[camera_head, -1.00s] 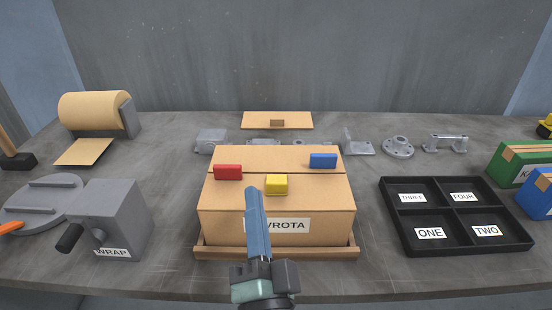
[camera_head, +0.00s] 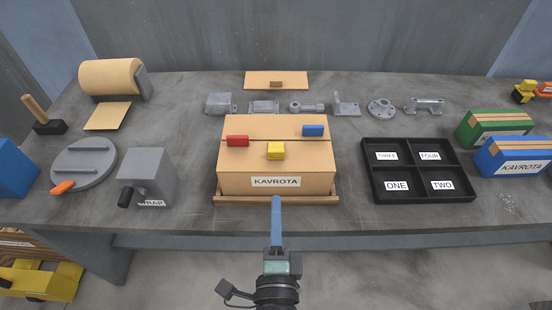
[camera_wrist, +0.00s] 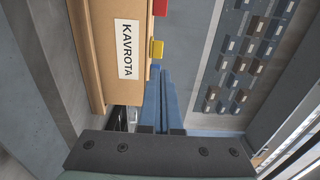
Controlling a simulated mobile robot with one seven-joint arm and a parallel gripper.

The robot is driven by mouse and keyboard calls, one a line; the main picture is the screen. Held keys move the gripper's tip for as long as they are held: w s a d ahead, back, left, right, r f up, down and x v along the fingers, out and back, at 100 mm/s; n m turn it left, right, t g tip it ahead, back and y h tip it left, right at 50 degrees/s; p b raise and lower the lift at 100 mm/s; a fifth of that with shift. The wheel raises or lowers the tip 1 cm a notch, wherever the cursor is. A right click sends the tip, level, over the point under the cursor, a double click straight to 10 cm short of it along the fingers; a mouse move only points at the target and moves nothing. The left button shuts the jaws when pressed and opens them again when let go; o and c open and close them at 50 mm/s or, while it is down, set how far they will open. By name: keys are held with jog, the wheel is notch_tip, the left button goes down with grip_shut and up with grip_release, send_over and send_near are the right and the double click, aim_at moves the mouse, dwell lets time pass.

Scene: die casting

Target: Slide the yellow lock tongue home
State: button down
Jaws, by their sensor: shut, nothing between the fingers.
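The yellow lock tongue (camera_head: 275,150) sits on top of the cardboard box labelled KAVROTA (camera_head: 230,182), near the middle of its front top edge. It also shows at the box edge in the wrist view (camera_wrist: 157,48). A red block (camera_head: 237,141) lies left of it and a blue block (camera_head: 313,131) lies to its right, farther back. My gripper (camera_head: 276,200) is shut and empty, with its long blue fingers in front of the box's front face, below the yellow tongue. In the wrist view the fingers (camera_wrist: 161,75) lie together beside the box.
The box stands on a wooden tray (camera_head: 225,199). A black four-compartment tray (camera_head: 418,200) is to the right, a grey WRAP crank unit (camera_head: 150,170) to the left. Grey metal parts (camera_head: 264,106) line up behind. Bare table lies on both sides of the box.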

aim_at(276, 154)
jog(key=w+p, duration=0.1)
jog(key=w, duration=0.9)
jog(key=shift+w+p, duration=0.3)
jog(key=shift+p, duration=0.1)
